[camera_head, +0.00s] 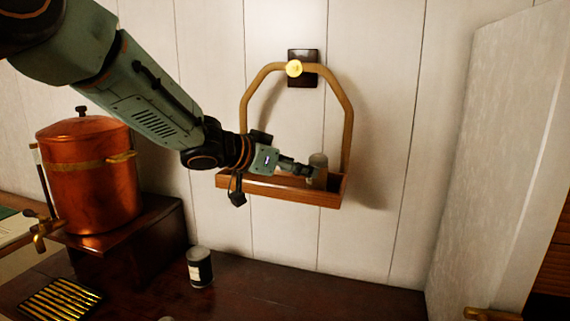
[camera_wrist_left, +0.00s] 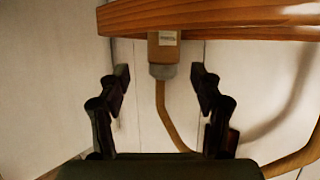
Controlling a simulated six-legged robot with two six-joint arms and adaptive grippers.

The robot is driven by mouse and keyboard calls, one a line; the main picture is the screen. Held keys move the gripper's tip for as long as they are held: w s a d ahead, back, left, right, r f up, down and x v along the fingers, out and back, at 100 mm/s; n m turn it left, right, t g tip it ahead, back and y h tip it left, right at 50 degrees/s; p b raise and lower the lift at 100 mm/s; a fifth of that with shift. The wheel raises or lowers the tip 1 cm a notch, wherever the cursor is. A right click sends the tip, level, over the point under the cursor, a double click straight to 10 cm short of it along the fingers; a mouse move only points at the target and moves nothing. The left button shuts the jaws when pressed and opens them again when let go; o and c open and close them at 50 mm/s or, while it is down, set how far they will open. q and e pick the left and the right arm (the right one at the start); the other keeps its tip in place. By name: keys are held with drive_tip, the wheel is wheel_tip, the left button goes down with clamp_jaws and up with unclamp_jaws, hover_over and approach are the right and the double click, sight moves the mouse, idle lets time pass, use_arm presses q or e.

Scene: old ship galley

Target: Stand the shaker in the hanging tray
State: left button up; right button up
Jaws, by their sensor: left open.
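The shaker (camera_head: 318,161) has a grey cap and a tan body. It stands upright in the right part of the hanging tray (camera_head: 290,191), a shallow wooden tray under a curved tan handle. In the left wrist view, the picture is inverted: the tray (camera_wrist_left: 220,17) is at the top and the shaker (camera_wrist_left: 163,50) points cap-down. My left gripper (camera_head: 305,170) reaches over the tray beside the shaker. Its fingers (camera_wrist_left: 160,74) are open, one on each side of the cap, with gaps showing. The tray wall hides the shaker's base. My right gripper is out of view.
The tray hangs from a wall hook (camera_head: 294,68). A copper urn (camera_head: 92,180) stands on a wooden block at left. A dark labelled can (camera_head: 199,267) and a brass grate (camera_head: 58,301) are on the counter below. A pale partition (camera_head: 495,160) is at right.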

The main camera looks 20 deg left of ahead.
use_arm(q)
drive_tip(key=v, duration=0.3)
drive_tip(key=shift+s+r, duration=0.15)
drive_tip(key=shift+s, duration=0.1)
drive_tip(key=shift+a, duration=0.1)
